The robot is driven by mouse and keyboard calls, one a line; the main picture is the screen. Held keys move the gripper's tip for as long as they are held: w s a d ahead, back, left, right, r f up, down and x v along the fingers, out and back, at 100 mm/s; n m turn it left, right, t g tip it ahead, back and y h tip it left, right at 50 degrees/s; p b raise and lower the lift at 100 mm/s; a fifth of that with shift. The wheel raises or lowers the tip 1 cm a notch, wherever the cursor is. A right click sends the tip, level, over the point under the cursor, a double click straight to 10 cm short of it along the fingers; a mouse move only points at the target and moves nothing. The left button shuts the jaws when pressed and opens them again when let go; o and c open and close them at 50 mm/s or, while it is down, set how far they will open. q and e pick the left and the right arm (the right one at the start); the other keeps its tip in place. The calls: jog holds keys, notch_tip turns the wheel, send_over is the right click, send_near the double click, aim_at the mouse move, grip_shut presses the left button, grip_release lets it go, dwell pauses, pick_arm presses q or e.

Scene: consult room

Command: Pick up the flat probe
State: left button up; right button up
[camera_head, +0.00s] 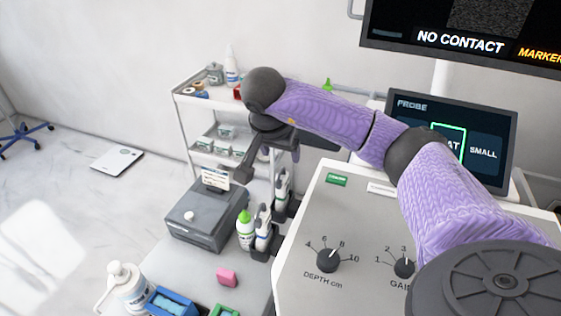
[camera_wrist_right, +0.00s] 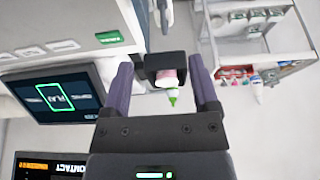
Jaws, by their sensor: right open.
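Two pale probe-like handles stand in dark holders on the left side of the console: one (camera_head: 282,184) farther back, one (camera_head: 262,222) nearer. I cannot tell which is the flat probe. My right gripper (camera_wrist_right: 161,62) is open, and nothing is clamped between its fingers. In the head view it hangs above and to the left of the holders, partly hidden by my wrist. In the right wrist view a dark holder (camera_wrist_right: 178,62) and a green-tipped bottle (camera_wrist_right: 172,97) show between the fingers, apart from them. My left gripper is not in view.
The console (camera_head: 310,220) has knobs and a screen (camera_head: 480,125) with a highlighted probe label. A green-capped bottle (camera_head: 245,232) and grey box (camera_head: 205,218) stand beside the holders. A white trolley (camera_head: 182,120) stands behind.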

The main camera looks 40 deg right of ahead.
aim_at(282, 167)
jog(key=b+x, duration=0.1)
jog(key=x, duration=0.2)
jog(key=b+x, duration=0.1)
jog(key=x, duration=0.2)
jog(key=b+x, duration=0.1)
jog(key=x, duration=0.2)
jog(key=shift+w+a+f, duration=0.1)
jog(key=shift+w+a, duration=0.15)
jog(key=shift+a, duration=0.05)
jog(key=shift+d+f+b, duration=0.2)
jog(key=shift+f+b, duration=0.1)
jog(key=shift+f, duration=0.05)
jog(key=shift+r, duration=0.1)
jog(key=shift+c, duration=0.4)
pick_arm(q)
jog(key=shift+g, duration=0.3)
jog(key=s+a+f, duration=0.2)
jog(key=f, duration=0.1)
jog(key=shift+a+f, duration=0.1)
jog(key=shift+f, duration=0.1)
pick_arm(e)
jog(key=shift+w, duration=0.1)
grip_shut()
